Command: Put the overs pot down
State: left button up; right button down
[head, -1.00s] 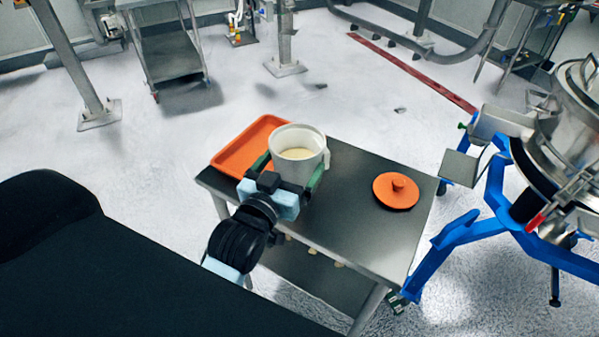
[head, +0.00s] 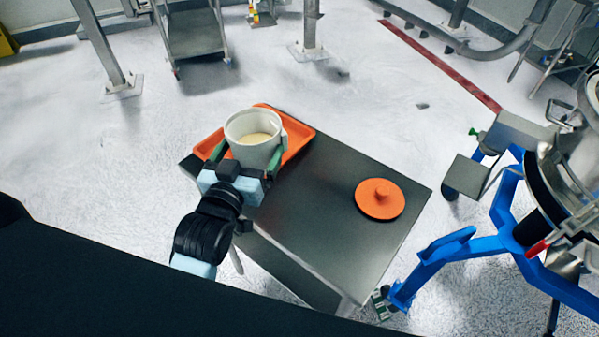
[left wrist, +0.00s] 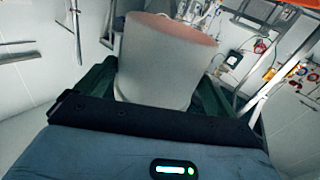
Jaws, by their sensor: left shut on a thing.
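The overs pot (head: 254,134) is a white, open-topped pot with pale powder inside. My left gripper (head: 248,158) is shut on it, with a green finger on either side of the pot. In the head view the pot appears over the orange tray (head: 298,142) at the table's far left; I cannot tell whether it touches the tray. In the left wrist view the pot (left wrist: 165,60) stands between the fingers, its lower part partly hidden by the gripper body. My right gripper is not in view.
An orange lid (head: 379,199) with a knob lies on the right of the dark metal table (head: 310,215). The table's middle is bare. A blue-framed steel sifter (head: 500,240) stands on the floor to the right.

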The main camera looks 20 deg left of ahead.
pick_arm(q)
jog(key=shift+w+d+f+m+h, duration=0.1)
jog(key=shift+d+f+m+h, duration=0.2)
jog(key=shift+d+h, duration=0.2)
jog(key=d+f+m+g+h+p, duration=0.1)
jog(key=d+m+h+p, duration=0.1)
jog(key=d+m+h, duration=0.2)
jog(key=shift+w+d+f+g+h, duration=0.35)
jog(key=shift+d+h, duration=0.85)
jog(key=shift+d, duration=0.45)
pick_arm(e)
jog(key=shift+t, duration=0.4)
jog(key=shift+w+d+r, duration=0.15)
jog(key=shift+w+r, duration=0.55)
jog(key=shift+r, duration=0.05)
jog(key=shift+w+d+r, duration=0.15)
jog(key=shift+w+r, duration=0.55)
